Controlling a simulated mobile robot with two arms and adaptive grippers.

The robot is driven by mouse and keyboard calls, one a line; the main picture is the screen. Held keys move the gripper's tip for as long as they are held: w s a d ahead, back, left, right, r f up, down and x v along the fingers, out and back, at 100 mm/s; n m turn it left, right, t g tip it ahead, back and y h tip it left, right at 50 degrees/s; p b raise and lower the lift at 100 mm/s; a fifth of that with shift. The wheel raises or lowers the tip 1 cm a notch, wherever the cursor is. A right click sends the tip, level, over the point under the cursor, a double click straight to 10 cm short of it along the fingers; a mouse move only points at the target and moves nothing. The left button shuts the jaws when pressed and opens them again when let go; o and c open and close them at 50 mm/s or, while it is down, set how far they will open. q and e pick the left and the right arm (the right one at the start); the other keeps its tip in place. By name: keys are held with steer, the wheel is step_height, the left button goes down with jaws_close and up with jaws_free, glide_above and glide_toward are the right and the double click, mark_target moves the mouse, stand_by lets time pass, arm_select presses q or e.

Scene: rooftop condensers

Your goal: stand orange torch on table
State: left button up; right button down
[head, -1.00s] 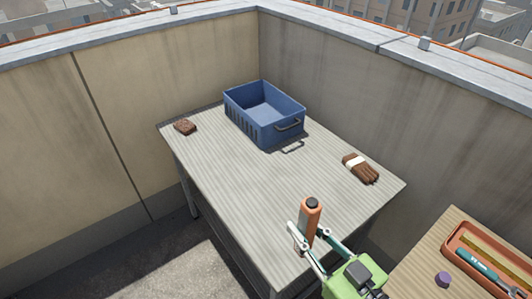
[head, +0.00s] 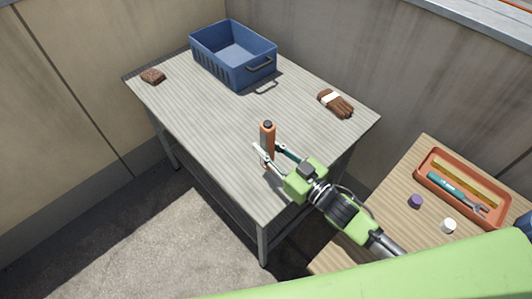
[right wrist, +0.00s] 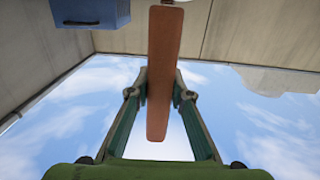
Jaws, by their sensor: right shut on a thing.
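The orange torch (head: 267,138) has a dark cap and stands upright over the near part of the grey table (head: 205,125). My right gripper (head: 271,160) is shut on the torch low on its body, coming in from the lower right. The torch's lower end is hidden by the fingers, so I cannot tell whether it touches the table. In the right wrist view the torch (right wrist: 162,75) shows as a long orange bar between the two fingers. My left gripper is not in view.
A blue crate (head: 207,54) stands at the table's back. A brown block (head: 153,76) lies at the left, brown gloves (head: 337,104) at the right. A wooden side table (head: 375,207) holds an orange tray (head: 427,168), a purple piece (head: 415,201) and a white piece (head: 449,226).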

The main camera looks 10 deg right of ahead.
steer(key=shift+w+f, duration=0.3)
steer(key=shift+f, duration=1.55)
steer(key=shift+f, duration=0.1)
steer(key=c, duration=1.8)
jaws_free()
steer(key=shift+f, duration=0.1)
steer(key=shift+s+d, duration=0.15)
steer(key=shift+s, duration=0.15)
steer(key=p+v, duration=0.2)
steer(key=v, duration=0.4)
steer(key=shift+s+d, duration=0.2)
steer(key=shift+s, duration=0.15)
